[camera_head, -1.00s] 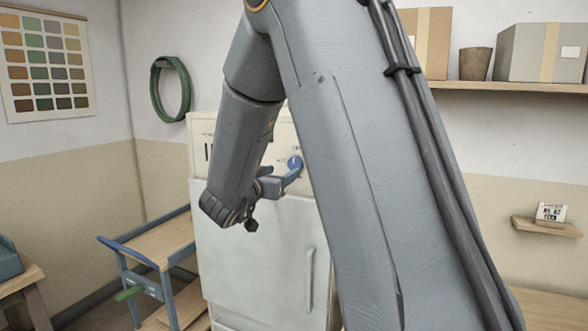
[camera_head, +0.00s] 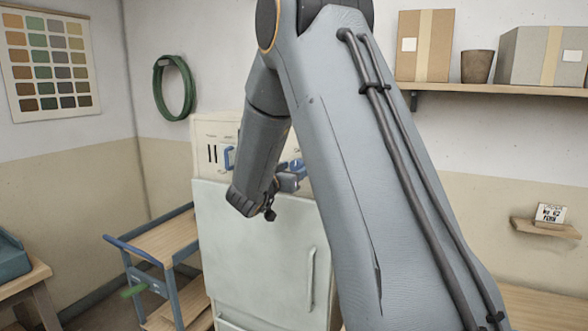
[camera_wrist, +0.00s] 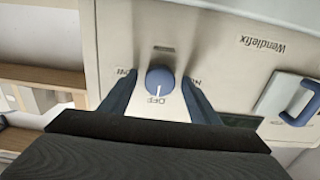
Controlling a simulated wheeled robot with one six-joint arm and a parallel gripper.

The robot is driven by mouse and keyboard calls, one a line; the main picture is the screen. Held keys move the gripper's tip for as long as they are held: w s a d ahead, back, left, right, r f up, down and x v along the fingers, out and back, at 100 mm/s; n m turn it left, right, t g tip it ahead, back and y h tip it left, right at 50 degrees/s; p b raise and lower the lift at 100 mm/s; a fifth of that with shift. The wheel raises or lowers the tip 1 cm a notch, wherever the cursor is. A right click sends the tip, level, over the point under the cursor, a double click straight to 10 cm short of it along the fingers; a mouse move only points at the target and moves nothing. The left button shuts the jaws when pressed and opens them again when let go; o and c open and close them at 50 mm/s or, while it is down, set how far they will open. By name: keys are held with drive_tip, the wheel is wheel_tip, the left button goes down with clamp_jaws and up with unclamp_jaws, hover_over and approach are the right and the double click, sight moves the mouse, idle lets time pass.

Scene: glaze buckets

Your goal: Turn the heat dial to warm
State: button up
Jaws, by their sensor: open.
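The heat dial (camera_wrist: 160,81) is a round blue knob with a white pointer line, on the cream front panel of the cabinet (camera_head: 250,240). In the wrist view its pointer faces down in the picture, at the mark that looks like OFF. Other marks beside the dial are partly hidden by my fingers. My gripper (camera_wrist: 160,82) is open, with one blue finger on each side of the dial. I cannot tell whether the fingers touch it. In the head view my gripper (camera_head: 291,176) is at the panel, and my arm hides much of that area.
A blue handle (camera_head: 229,158) is on the panel, left of my forearm; it also shows in the wrist view (camera_wrist: 298,103). A cart (camera_head: 165,243) stands left of the cabinet. A shelf with boxes (camera_head: 425,45) is at upper right.

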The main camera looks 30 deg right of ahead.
drive_tip(key=c, duration=1.1)
drive_tip(key=shift+o, duration=0.2)
drive_tip(key=shift+m+b, duration=0.3)
drive_tip(key=shift+b, duration=0.05)
